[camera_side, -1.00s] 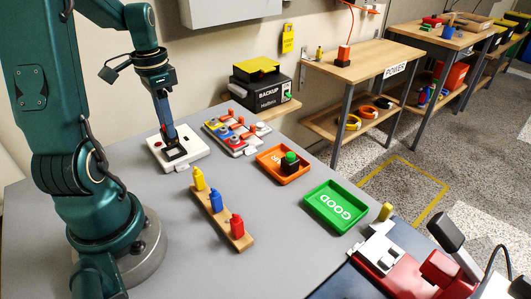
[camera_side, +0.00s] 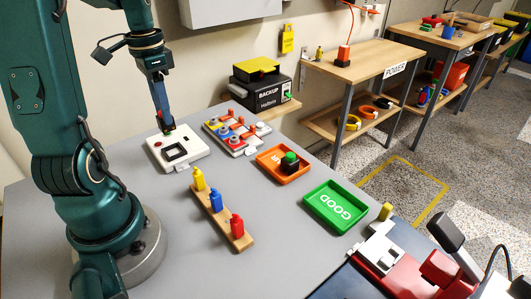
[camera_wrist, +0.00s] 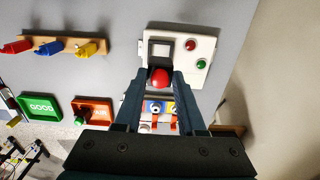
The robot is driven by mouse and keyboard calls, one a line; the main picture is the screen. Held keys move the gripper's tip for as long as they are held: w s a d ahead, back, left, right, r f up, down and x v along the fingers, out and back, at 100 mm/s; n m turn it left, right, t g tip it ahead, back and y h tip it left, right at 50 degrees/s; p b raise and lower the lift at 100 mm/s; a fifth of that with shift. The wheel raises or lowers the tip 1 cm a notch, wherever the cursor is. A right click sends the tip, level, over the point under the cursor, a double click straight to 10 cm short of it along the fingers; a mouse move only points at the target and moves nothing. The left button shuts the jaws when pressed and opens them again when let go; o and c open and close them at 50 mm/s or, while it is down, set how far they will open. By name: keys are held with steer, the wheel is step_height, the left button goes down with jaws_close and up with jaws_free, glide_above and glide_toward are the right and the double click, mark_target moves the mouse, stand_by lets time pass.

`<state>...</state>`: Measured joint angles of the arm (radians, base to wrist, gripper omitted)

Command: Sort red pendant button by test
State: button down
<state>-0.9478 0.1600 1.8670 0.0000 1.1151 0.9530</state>
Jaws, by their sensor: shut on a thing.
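The red button (camera_wrist: 160,78) is between the fingers of my gripper (camera_wrist: 153,82), which is shut on it. In the wrist view the button overlaps the edge of the white test box (camera_wrist: 165,37). In the side view my gripper (camera_side: 167,130) is at the far side of the test box (camera_side: 194,145), beyond its black square frame (camera_side: 175,153); the button is too small to tell there. The frame looks empty. The box has a red lamp (camera_wrist: 190,45) and a green lamp (camera_wrist: 201,62). The green GOOD tray (camera_side: 324,220) is empty. The orange tray (camera_side: 263,159) holds a green-topped button (camera_side: 289,162).
A wooden rack (camera_side: 220,218) with yellow, blue and red pieces stands at the table's middle. A white panel (camera_side: 235,148) with coloured parts and orange levers is beside the test box. A red machine (camera_side: 420,275) is at the front right. Grey table between rack and trays is clear.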

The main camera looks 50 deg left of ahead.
steer(key=shift+d, duration=0.1)
steer(key=shift+r+m, duration=0.25)
steer(key=shift+m, duration=0.05)
steer(key=w+d+r+m, duration=0.1)
steer(key=w+d+m, duration=0.35)
steer(key=w, duration=0.35)
steer(key=w+d+r+m, duration=0.1)
steer(key=w+d+m, duration=0.35)
steer(key=w, duration=0.35)
steer(key=w+d+f+m, duration=0.1)
steer(key=d+m, duration=0.3)
steer(key=d, duration=0.7)
steer(key=w+d+f+m, duration=0.2)
steer(key=d+f+m, duration=0.1)
steer(key=d, duration=0.7)
steer(key=shift+d+f+m, duration=0.15)
steer(key=shift+d+m, duration=0.25)
steer(key=shift+m, duration=0.3)
